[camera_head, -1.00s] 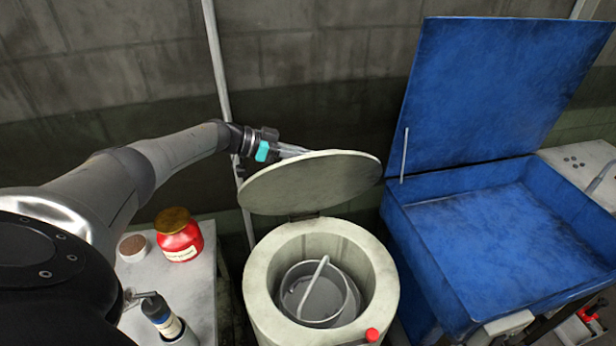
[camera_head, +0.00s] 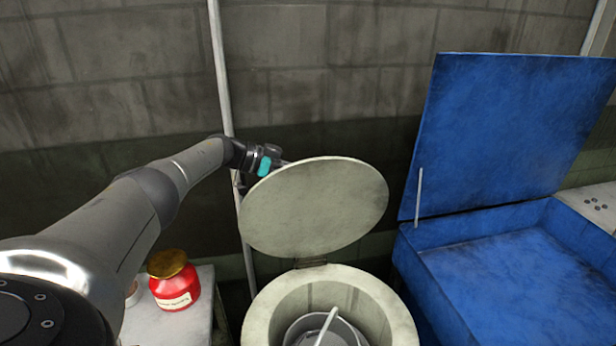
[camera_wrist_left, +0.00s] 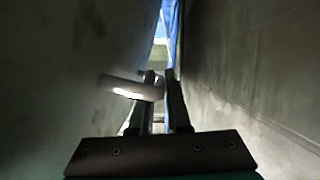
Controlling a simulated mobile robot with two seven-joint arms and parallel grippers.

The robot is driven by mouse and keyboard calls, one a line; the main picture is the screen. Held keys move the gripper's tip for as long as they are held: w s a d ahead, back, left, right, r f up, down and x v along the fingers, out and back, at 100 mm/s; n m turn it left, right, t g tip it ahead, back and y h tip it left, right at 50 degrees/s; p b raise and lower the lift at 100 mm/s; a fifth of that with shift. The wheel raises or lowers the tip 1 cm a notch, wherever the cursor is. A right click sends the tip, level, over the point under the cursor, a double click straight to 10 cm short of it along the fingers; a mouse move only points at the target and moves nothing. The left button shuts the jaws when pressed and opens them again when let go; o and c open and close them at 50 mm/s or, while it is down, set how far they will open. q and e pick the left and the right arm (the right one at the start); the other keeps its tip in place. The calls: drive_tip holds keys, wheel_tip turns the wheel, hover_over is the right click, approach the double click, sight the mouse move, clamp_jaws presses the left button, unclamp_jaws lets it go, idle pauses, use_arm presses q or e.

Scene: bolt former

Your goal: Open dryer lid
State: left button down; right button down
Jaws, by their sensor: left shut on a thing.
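The round, pale dryer lid (camera_head: 316,208) stands raised and steeply tilted above the dryer (camera_head: 270,308), its underside facing me. The dryer's opening is uncovered. My left gripper (camera_head: 286,163) is at the lid's upper left edge, with its fingertips hidden behind the lid. In the left wrist view, my left gripper (camera_wrist_left: 160,90) is shut on the lid handle (camera_wrist_left: 125,88), a rounded grey bar reaching out to the left of the fingers. My right gripper is not in view.
A grey basket with a bail handle (camera_head: 328,325) sits inside the dryer. A blue bin (camera_head: 500,260) with its lid up stands close on the right. A red jar (camera_head: 173,282) stands on a small table at left. A pipe (camera_head: 222,80) and block wall are behind.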

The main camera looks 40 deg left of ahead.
use_arm(q)
drive_tip(key=c, duration=0.9)
unclamp_jaws()
drive_tip(key=v, duration=1.5)
drive_tip(key=shift+s, duration=0.1)
